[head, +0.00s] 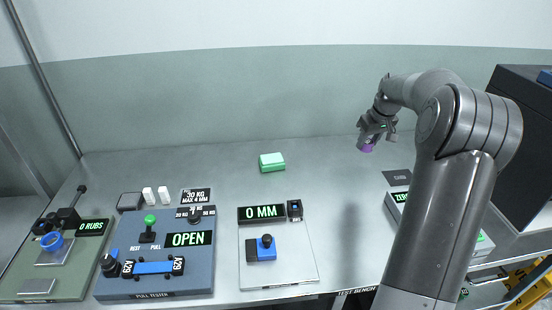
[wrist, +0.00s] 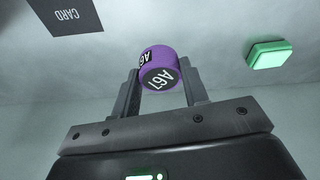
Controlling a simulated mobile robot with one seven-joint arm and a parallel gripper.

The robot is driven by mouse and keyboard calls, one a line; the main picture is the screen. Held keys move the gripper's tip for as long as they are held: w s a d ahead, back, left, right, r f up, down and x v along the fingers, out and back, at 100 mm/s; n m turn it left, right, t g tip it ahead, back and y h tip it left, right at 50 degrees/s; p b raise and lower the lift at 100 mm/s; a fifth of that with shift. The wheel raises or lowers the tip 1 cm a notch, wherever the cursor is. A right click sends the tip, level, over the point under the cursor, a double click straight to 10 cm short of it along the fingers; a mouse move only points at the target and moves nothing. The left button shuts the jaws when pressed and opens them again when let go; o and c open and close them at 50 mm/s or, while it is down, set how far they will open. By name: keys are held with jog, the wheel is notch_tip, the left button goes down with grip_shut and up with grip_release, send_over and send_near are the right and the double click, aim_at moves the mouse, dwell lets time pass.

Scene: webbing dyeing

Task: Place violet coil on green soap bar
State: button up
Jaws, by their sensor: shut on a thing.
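The violet coil (wrist: 158,72), marked A67, is between the fingers of my gripper (wrist: 160,92) in the wrist view. My gripper is shut on it. In the head view my gripper (head: 372,135) is at the right, above the back of the bench, with the violet coil (head: 366,148) showing at its underside. The green soap bar (head: 272,162) lies on the bench near the middle back, left of my gripper. It also shows in the wrist view (wrist: 269,54) at the upper right, apart from the coil. Nothing rests on the soap bar.
A dark card (head: 396,178) lies on the bench to the right. A pull tester (head: 154,262) with an OPEN display and a gauge plate (head: 279,270) reading 0 MM stand in front. A rubbing device (head: 55,245) is at far left. The bench between coil and soap bar is clear.

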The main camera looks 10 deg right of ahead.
jog(key=w+a+r+n+y, duration=0.1)
jog(key=w+a+n, duration=0.1)
jog(key=a, duration=0.9)
jog(key=w+a+n, duration=0.2)
jog(key=a, duration=0.9)
send_over(263, 162)
jog(key=s, duration=0.1)
jog(key=f, duration=0.6)
jog(key=shift+s+d+f, duration=0.1)
jog(key=shift+d+f, duration=0.1)
jog(key=shift+d, duration=0.2)
jog(key=shift+a+f, duration=0.1)
jog(key=shift+f, duration=2)
jog(key=shift+f, duration=0.15)
jog(key=o, duration=1)
jog(key=shift+c, duration=0.2)
